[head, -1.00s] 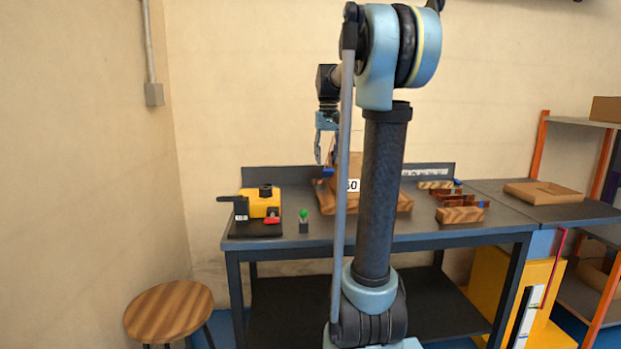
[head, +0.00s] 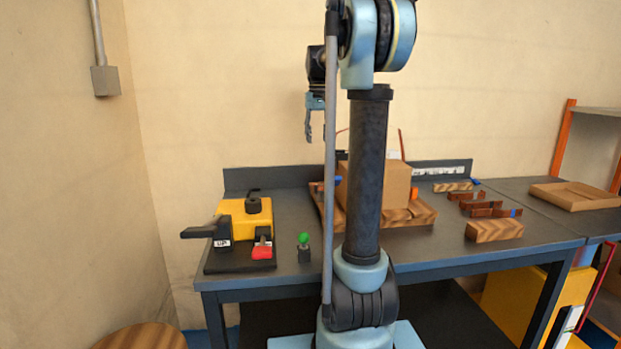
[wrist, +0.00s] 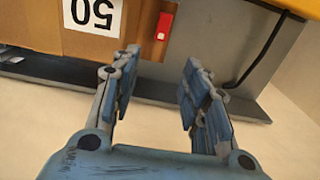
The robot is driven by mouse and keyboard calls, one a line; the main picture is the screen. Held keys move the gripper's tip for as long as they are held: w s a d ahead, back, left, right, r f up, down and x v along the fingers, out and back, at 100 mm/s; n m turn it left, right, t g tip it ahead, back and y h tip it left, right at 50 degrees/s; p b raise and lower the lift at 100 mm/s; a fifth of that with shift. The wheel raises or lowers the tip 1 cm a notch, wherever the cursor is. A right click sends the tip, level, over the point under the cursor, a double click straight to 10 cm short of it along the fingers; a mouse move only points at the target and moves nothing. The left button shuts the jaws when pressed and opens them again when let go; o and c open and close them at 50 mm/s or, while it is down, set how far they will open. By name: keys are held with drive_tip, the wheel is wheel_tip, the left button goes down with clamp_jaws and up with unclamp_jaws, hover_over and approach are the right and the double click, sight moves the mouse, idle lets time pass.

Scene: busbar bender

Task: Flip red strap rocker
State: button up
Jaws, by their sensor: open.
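A small red piece with a white end (wrist: 164,25) sits on the wooden board beside the cardboard box in the wrist view. It looks like a rocker, but I cannot be sure. Another red part (head: 262,252) is at the front of the yellow bender (head: 245,222) on the bench's left. My gripper (head: 316,133) hangs above the back of the bench, left of the box, apart from everything. In the wrist view my gripper (wrist: 161,62) is open, with nothing between its fingers. My arm hides part of the bench's middle.
The cardboard box (head: 385,185) stands on the wooden board (head: 415,216). A green-topped button (head: 304,240) stands right of the bender. Brown strips and a wooden block (head: 494,230) lie to the right. A black cable (wrist: 262,50) crosses the grey surface.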

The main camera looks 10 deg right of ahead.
drive_tip(key=f, duration=1.7)
drive_tip(key=shift+w+a+f, duration=0.1)
drive_tip(key=shift+w+f, duration=0.1)
drive_tip(key=shift+w, duration=0.2)
clamp_jaws()
